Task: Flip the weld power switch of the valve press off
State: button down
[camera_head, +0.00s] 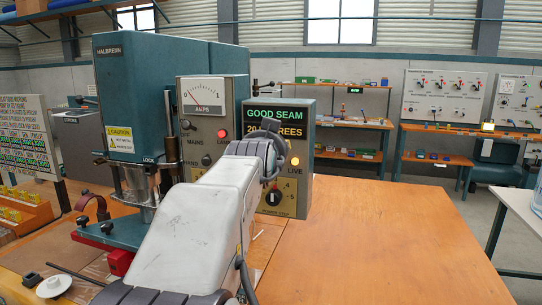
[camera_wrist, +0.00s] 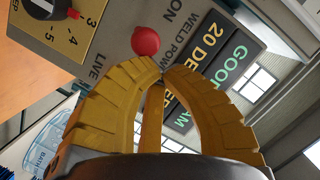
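In the wrist view, a red ball-ended switch lever (camera_wrist: 145,40) stands out from the grey panel by the words WELD POWER and ON. My gripper (camera_wrist: 161,67) has yellow curved fingers with their tips together, empty, just short of the red ball. I cannot tell whether they touch it. In the head view my arm and wrist hide the switch and the fingers. An amber lamp (camera_head: 295,160) glows above LIVE.
A black dial knob (camera_head: 273,198) with a numbered scale sits low on the control box. It also shows in the wrist view (camera_wrist: 45,12). The wooden bench top (camera_head: 390,235) is clear on the right. A white round part (camera_head: 54,284) lies at the front left.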

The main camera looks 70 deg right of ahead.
jog(key=f+h+b, duration=0.1)
jog(key=h+b, duration=0.1)
jog(key=b, duration=0.6)
jog(key=a+f+h+b, duration=0.1)
jog(key=f+h+b, duration=0.1)
jog(key=b, duration=0.5)
jog(key=a+f+n+t+h+b, duration=0.1)
jog(key=f+h+b, duration=0.1)
jog(key=b, duration=0.6)
jog(key=shift+b, duration=0.3)
jog(key=shift+f+b, duration=0.2)
jog(key=shift+b, duration=0.7)
jog(key=shift+r, duration=0.2)
